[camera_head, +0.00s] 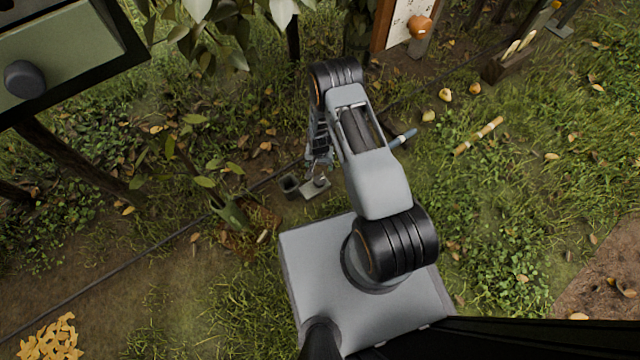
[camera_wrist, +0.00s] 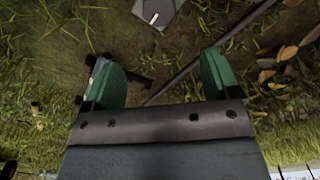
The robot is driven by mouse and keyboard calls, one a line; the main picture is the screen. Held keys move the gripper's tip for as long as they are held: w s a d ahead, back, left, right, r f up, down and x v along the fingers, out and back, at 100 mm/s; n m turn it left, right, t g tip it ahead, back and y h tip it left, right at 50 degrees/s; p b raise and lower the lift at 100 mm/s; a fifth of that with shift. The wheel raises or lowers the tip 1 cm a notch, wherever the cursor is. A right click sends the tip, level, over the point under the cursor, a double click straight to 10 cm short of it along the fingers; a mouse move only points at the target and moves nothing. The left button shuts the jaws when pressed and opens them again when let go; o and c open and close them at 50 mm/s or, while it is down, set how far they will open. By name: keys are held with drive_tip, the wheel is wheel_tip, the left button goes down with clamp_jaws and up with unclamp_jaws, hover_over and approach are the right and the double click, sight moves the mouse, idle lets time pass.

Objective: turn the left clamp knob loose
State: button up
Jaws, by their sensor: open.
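My gripper (camera_head: 319,162) hangs low over the grass, left of my forearm, in the head view. In the wrist view its two green fingers (camera_wrist: 158,76) stand wide apart with no object held between them. An orange knob (camera_head: 420,27) sits on a pale board (camera_head: 405,22) at the top of the head view. A dark round knob (camera_head: 25,79) sits on a green box front (camera_head: 60,50) at the upper left. I cannot tell whether either is the left clamp knob. Neither knob shows clearly in the wrist view.
A small grey plate (camera_head: 316,190) with a dark cup lies on the ground by my gripper. A dark cable (camera_head: 130,252) crosses the ground. Fallen pears (camera_head: 445,95) and a yellow stick (camera_head: 478,136) lie to the right. Leafy branches hang at the top left.

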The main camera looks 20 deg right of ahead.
sight(320, 180)
wheel_tip(320, 180, down, 14)
drive_tip(key=b, duration=0.6)
drive_tip(key=shift+s, duration=0.1)
drive_tip(key=shift+c, duration=0.3)
